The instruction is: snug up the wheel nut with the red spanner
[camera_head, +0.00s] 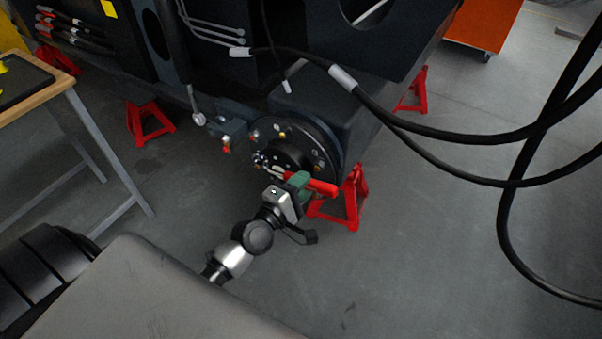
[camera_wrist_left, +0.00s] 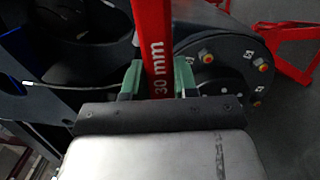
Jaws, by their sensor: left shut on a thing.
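My left gripper (camera_head: 293,184) is shut on the red spanner (camera_head: 318,186) at the wheel hub. In the left wrist view the green fingers of the left gripper (camera_wrist_left: 158,82) clasp the spanner's red shaft (camera_wrist_left: 153,40), which is marked "30 mm". The dark round wheel hub (camera_head: 318,145) on the chassis carries several nuts and studs around its rim. It also shows in the left wrist view (camera_wrist_left: 218,72). The spanner's head lies near the hub's lower left. I cannot tell whether it sits on a nut. My right gripper is not in view.
Red axle stands (camera_head: 345,200) stand under and beside the chassis (camera_head: 310,80). Black hoses (camera_head: 440,135) hang across the right side. A wooden-edged workbench (camera_head: 55,88) stands at the left. An orange cart (camera_head: 484,25) is at the back right. The grey floor at the lower right is mostly clear.

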